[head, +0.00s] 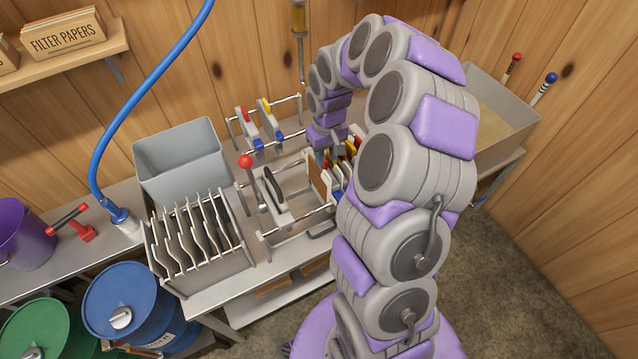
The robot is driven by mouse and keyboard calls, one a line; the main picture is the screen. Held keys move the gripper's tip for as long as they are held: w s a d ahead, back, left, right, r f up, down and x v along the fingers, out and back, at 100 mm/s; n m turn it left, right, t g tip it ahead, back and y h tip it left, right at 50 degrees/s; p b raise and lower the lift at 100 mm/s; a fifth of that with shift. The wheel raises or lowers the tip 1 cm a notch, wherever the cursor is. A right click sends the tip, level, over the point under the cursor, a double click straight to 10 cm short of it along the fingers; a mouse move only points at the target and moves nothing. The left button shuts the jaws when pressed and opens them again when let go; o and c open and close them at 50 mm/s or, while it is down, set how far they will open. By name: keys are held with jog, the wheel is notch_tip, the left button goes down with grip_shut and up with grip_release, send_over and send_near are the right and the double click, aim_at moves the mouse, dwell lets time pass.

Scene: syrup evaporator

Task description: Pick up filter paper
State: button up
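A wooden box labelled "FILTER PAPERS" (64,36) stands on the wall shelf at the upper left. A grey rack (222,270) on the bench holds several upright pale sheets (192,228) side by side; I cannot tell whether these are filter papers. My arm bends over from the right, and my gripper (336,152) points down at the filter press, beside its coloured-handled plates (346,172). The gripper is small and partly blended with the plates, so its fingers and anything between them are unclear.
The press frame (297,231) has a red-knobbed lever (246,162). A grey bin (182,166) stands behind the rack. A blue hose (140,92) hangs at the left. A blue drum (128,300) stands below. Floor at lower right is clear.

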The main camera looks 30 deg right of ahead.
aim_at(324, 177)
notch_tip(324, 177, down, 3)
jog(key=shift+r, duration=0.2)
jog(key=shift+a+f, duration=0.25)
jog(key=shift+f, duration=0.25)
notch_tip(324, 177, down, 5)
jog(key=shift+w+r+b, duration=0.15)
jog(key=shift+b, duration=0.2)
